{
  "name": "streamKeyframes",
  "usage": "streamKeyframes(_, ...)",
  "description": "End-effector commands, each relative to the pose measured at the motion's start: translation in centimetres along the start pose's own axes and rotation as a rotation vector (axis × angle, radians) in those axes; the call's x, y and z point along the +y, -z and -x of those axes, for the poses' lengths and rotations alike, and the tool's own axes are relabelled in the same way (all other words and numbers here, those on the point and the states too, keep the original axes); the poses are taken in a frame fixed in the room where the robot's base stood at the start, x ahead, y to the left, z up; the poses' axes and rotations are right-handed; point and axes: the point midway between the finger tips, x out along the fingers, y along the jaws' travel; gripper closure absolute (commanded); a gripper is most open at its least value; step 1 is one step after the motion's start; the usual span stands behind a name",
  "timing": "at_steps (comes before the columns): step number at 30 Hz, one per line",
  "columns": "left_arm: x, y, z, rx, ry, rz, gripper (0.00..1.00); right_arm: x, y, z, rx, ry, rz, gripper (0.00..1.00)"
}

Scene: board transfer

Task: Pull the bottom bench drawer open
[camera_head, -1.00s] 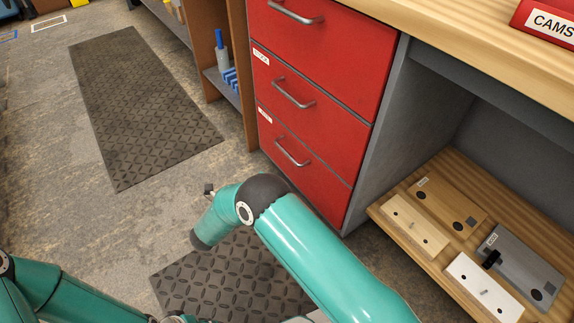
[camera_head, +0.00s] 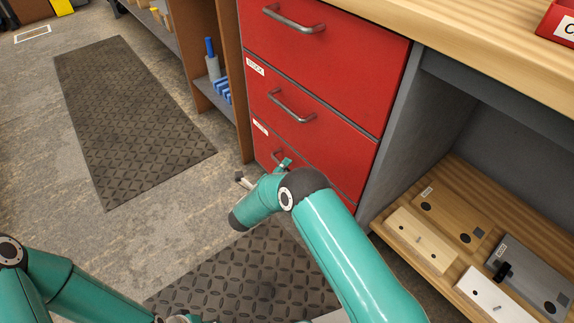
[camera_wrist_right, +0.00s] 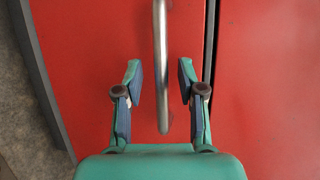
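The red bottom drawer (camera_head: 335,188) of the bench is shut, below two other shut red drawers. Its grey bar handle (camera_head: 279,156) is partly hidden behind my right gripper and arm in the head view. In the right wrist view the handle (camera_wrist_right: 161,70) runs lengthwise, its lower end between the two fingers. My right gripper (camera_head: 262,172) is at the drawer front; in the wrist view its fingers (camera_wrist_right: 160,82) are open, one on each side of the handle, with a gap on both sides. My left gripper is not in view; only the left arm shows at lower left.
The middle drawer (camera_head: 310,118) and top drawer (camera_head: 340,50) have similar handles. An open shelf (camera_head: 455,285) with several boards is at right. Dark floor mats (camera_head: 130,120) lie in front and at left. A brown side shelf holds blue items (camera_head: 222,90).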

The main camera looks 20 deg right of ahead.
Motion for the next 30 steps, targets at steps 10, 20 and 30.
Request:
streamKeyframes(10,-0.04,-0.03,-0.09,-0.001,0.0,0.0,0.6,0.16,-0.19,-0.51,-0.01,-0.001,0.003,0.61)
streamKeyframes(20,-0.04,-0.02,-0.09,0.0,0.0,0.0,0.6,0.17,-0.16,-0.51,-0.009,-0.002,0.002,1.0)
streamKeyframes(30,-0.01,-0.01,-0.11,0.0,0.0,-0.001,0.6,0.38,-0.38,-0.1,-0.008,-0.004,0.004,1.0)
